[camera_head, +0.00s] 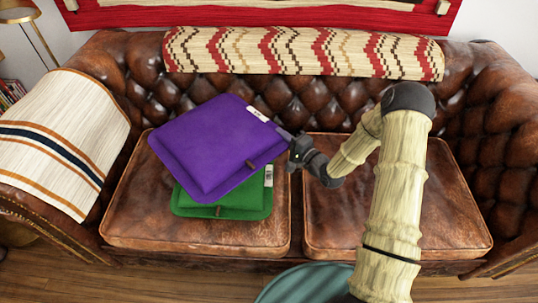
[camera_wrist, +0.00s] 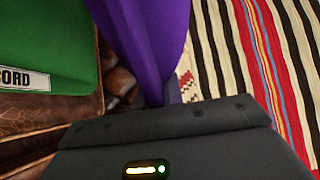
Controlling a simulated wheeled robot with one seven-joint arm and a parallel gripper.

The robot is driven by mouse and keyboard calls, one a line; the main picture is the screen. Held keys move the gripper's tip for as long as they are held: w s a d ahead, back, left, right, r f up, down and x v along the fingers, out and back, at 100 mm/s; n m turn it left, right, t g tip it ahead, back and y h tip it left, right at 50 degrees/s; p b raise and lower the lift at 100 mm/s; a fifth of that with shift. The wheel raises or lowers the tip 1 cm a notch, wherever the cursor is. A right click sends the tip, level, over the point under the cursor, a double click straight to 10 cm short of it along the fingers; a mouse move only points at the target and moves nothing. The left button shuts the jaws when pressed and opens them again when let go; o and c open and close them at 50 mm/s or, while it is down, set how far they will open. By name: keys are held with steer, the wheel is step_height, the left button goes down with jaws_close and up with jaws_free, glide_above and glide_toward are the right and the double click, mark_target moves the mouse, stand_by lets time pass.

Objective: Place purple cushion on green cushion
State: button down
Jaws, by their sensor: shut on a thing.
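The purple cushion (camera_head: 217,146) is held in the air above the left seat of the brown leather sofa, tilted, with a white label near its upper right edge. My gripper (camera_head: 290,146) is shut on its right edge. The green cushion (camera_head: 225,205) lies on the left seat below and is partly hidden by the purple one. A gap between the two is hard to judge in the head view. In the wrist view the purple cushion (camera_wrist: 150,40) rises from my gripper (camera_wrist: 165,98), and the green cushion (camera_wrist: 45,45) shows at the left with part of its label.
The right seat (camera_head: 385,200) of the sofa is bare under my arm. A patterned throw (camera_head: 300,52) lies along the backrest, and a striped blanket (camera_head: 60,140) covers the left armrest. A teal round surface (camera_head: 305,285) stands at the front.

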step_height(320, 180, down, 4)
steer(key=shift+f+b, duration=0.15)
steer(key=shift+b, duration=0.25)
steer(key=shift+f+b, duration=0.45)
steer(key=shift+f, duration=1.5)
steer(key=c, duration=1.5)
jaws_free()
steer(key=shift+f, duration=0.1)
steer(key=p+v, duration=0.1)
steer(key=v, duration=1.1)
steer(key=shift+p, duration=0.3)
